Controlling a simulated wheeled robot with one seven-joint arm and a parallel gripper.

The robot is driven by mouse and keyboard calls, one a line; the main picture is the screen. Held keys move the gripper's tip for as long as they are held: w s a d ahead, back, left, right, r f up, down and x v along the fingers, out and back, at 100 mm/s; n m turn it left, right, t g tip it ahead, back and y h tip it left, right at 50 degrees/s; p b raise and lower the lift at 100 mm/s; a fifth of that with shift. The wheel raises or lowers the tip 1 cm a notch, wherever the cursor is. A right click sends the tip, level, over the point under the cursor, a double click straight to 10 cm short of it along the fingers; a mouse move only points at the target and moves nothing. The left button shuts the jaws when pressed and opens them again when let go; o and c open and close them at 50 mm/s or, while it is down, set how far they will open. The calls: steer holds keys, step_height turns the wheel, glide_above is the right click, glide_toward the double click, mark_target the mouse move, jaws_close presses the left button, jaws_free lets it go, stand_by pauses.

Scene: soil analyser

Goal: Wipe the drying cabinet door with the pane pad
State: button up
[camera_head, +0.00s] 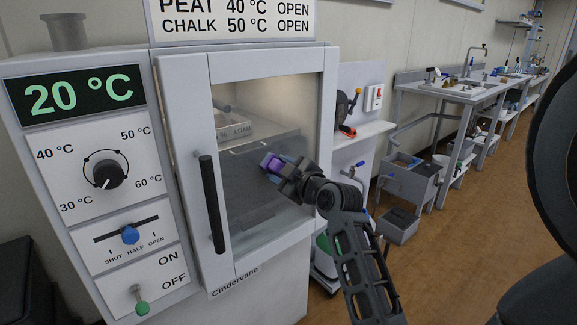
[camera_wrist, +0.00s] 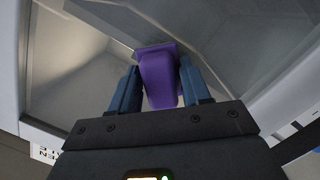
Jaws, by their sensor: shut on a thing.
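The drying cabinet door (camera_head: 232,73) is closed, with a pale frame, a glass pane and a dark vertical handle (camera_head: 212,204) on its left side. The pane looks hazy grey over its lower part and clearer at the top. My gripper (camera_head: 279,168) is in front of the pane, right of its middle. It is shut on the purple pane pad (camera_head: 270,161). In the wrist view the pad (camera_wrist: 158,80) sits between the two blue fingers (camera_wrist: 157,90), its far end at the glass. I cannot tell whether it touches.
A tray (camera_head: 236,131) shows behind the glass. A side shelf (camera_head: 362,134) stands to the right.

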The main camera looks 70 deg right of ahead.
steer(key=shift+w+a, duration=0.25)
steer(key=shift+a, duration=0.2)
steer(key=shift+d+r+p, duration=0.1)
steer(key=shift+r+p, duration=0.55)
steer(key=shift+r, duration=0.3)
steer(key=shift+s+d+f+b, duration=0.1)
steer(key=shift+s+d+b, duration=0.6)
steer(key=shift+d, duration=0.45)
steer(key=shift+s+d+r+b, duration=0.1)
steer(key=shift+s+d+b, duration=0.55)
steer(key=shift+d, duration=0.55)
steer(key=shift+s+d+f+b, duration=0.1)
steer(key=shift+s+d+b, duration=0.6)
steer(key=shift+d, duration=0.45)
steer(key=v, duration=0.6)
steer(key=shift+s+d+f+b, duration=0.2)
steer(key=shift+f+b, duration=0.1)
steer(key=shift+b, duration=0.05)
